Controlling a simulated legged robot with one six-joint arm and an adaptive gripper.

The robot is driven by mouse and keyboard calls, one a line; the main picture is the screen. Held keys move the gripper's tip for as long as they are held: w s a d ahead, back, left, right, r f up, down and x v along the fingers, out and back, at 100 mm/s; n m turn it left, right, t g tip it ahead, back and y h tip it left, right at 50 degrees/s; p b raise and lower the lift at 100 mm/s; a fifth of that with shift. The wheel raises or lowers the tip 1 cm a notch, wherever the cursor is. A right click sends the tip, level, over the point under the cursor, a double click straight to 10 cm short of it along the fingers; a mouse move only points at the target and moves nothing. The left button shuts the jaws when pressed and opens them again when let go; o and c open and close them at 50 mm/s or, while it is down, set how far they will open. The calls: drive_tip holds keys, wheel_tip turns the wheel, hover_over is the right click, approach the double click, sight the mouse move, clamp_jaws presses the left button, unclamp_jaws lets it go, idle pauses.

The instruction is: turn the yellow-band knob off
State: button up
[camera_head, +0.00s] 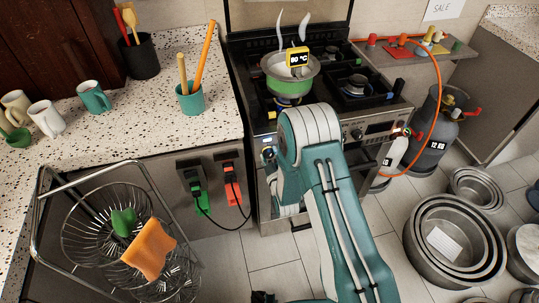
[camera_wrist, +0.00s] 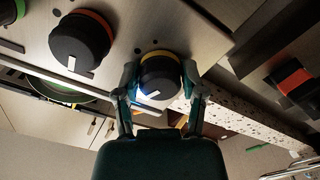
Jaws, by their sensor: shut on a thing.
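The yellow-band knob (camera_wrist: 160,76) is on the stove's front panel in the wrist view. It is black with a yellow ring at its base and a white pointer mark, which lies slanted. My gripper (camera_wrist: 160,88) has one finger on each side of this knob and is shut on it. In the head view the stove (camera_head: 281,140) stands at the back centre, and my arm covers much of its front panel.
A black knob with an orange-red band (camera_wrist: 80,41) sits beside the held knob. A green pot (camera_head: 290,78) with an 80 °C display stands on a burner. A gas cylinder (camera_head: 436,128) with an orange hose is right of the stove. A wire rack (camera_head: 85,200) stands front left.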

drive_tip(key=shift+n, duration=2.2)
drive_tip(key=shift+a, duration=0.1)
drive_tip(key=o, duration=1)
drive_tip(key=shift+o, duration=0.7)
drive_tip(key=shift+a, duration=0.1)
drive_tip(key=shift+s+d, duration=0.2)
drive_tip(key=v, duration=1.1)
drive_tip(key=shift+s, duration=0.2)
